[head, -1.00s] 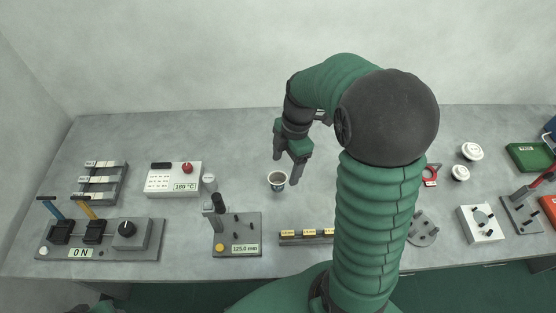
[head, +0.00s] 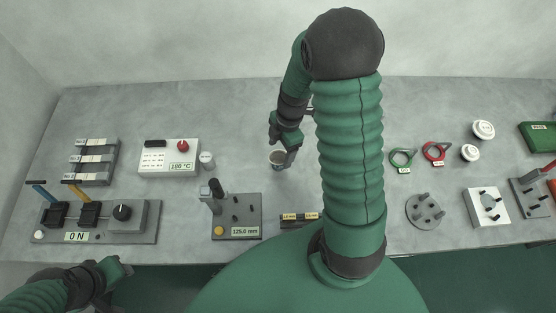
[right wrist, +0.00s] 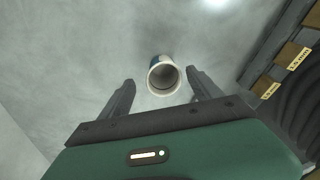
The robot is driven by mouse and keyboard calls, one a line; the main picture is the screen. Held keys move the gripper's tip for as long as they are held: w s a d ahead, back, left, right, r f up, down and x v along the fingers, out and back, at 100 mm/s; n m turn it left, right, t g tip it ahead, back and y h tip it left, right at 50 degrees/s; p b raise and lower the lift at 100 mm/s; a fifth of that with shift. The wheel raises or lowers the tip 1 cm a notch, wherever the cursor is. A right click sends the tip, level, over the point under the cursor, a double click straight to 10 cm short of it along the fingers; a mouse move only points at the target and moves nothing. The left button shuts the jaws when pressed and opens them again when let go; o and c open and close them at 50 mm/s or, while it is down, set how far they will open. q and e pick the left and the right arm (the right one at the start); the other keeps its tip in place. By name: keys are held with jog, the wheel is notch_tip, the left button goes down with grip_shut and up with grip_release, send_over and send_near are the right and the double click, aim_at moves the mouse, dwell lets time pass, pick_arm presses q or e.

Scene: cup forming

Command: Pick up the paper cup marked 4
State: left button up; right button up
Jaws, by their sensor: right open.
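A small white paper cup (head: 276,161) with a dark band stands on the grey bench. In the right wrist view the cup appears between the two fingertips of my right gripper (right wrist: 161,77), with a gap on each side. My left gripper (head: 118,268) is at the lower left, off the bench front, too small to judge.
A 125.0 mm fixture (head: 236,216) and a gauge strip (head: 298,219) lie nearer the front. Green (head: 402,158) and red (head: 434,152) rings lie to the right.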

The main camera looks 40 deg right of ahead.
aim_at(282, 156)
jog(key=f, duration=0.3)
jog(key=shift+s, duration=0.25)
jog(key=shift+a+f, duration=0.15)
jog(key=shift+f, duration=0.15)
jog(key=shift+w+a+r, duration=0.1)
jog(key=shift+w+a, duration=0.1)
jog(key=shift+a, duration=0.4)
jog(key=shift+a+r, duration=0.1)
jog(key=shift+a, duration=0.05)
jog(key=shift+c, duration=2.1)
jog(key=shift+s+d, duration=0.15)
jog(key=shift+d, duration=0.4)
jog(key=c, duration=0.9)
pick_arm(q)
jog(key=shift+s+r, duration=0.15)
jog(key=shift+s, duration=0.05)
pick_arm(e)
jog(key=shift+a, duration=0.1)
jog(key=shift+c, duration=0.2)
